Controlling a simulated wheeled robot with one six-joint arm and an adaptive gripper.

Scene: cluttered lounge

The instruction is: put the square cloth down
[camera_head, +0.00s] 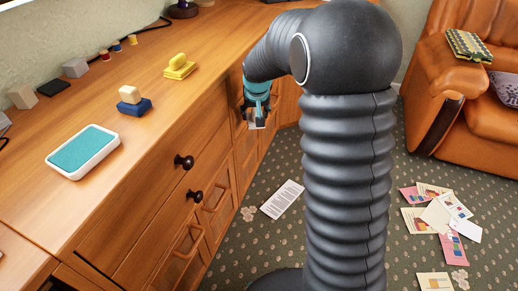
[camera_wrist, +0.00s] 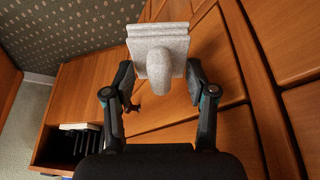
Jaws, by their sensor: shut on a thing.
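My gripper (camera_wrist: 160,78) is shut on a grey speckled thing (camera_wrist: 152,43), with a finger on each side of its rounded grip. The thing has a squarish flat plate and looks stiff, more like a stamp or block than a cloth. In the head view, my gripper (camera_head: 257,108) hangs beside the front of the wooden cabinet, below its top, and a small pale part of the held thing shows under it. I see no other square cloth for certain.
The cabinet top (camera_head: 100,215) bears a teal pad in a white tray (camera_head: 84,150), a blue and beige stamp (camera_head: 132,101), a yellow stamp (camera_head: 179,67) and small blocks. Papers (camera_head: 440,215) lie on the carpet. An orange armchair (camera_head: 455,75) stands right. Drawer knobs (camera_head: 184,161) stick out.

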